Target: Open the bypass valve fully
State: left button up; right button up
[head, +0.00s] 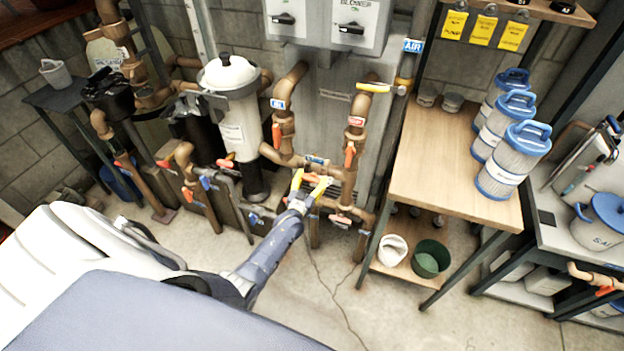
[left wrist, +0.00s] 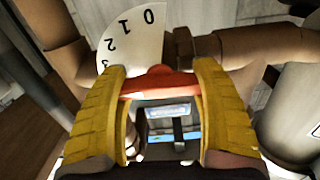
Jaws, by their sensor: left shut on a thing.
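My left gripper (head: 311,184) has yellow fingers and reaches to the low brown pipework in front of the grey cabinet. In the left wrist view, the gripper (left wrist: 161,100) is shut on a red-orange valve handle (left wrist: 160,82), with one finger on each side. A pale dial plate (left wrist: 133,35) with the marks 0, 1 and 2 sits just behind the handle. The handle lies roughly crosswise in that view. In the head view the fingers largely hide this handle. I cannot read a bypass label. My right gripper is in neither view.
Other orange handles (head: 350,157) stand close by on the pipes. A white-lidded filter housing (head: 230,73) is left of the gripper. A wooden workbench (head: 425,160) with blue-capped cartridges (head: 501,177) is at the right. Open concrete floor (head: 300,280) lies in front.

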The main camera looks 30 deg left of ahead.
pick_arm(q)
jog(key=shift+w+r+n, duration=0.3)
jog(key=shift+r+n, duration=0.2)
jog(key=o, duration=1.3)
jog(key=shift+o, duration=0.4)
jog(key=shift+s, duration=0.1)
jog(key=shift+s+f, duration=0.1)
jog(key=shift+f, duration=0.15)
jog(key=shift+s+d+f, duration=0.1)
jog(key=shift+s+d, duration=0.05)
jog(key=shift+s, duration=0.45)
jog(key=s+d, duration=0.2)
jog(key=s, duration=0.8)
jog(key=shift+s+r, duration=0.2)
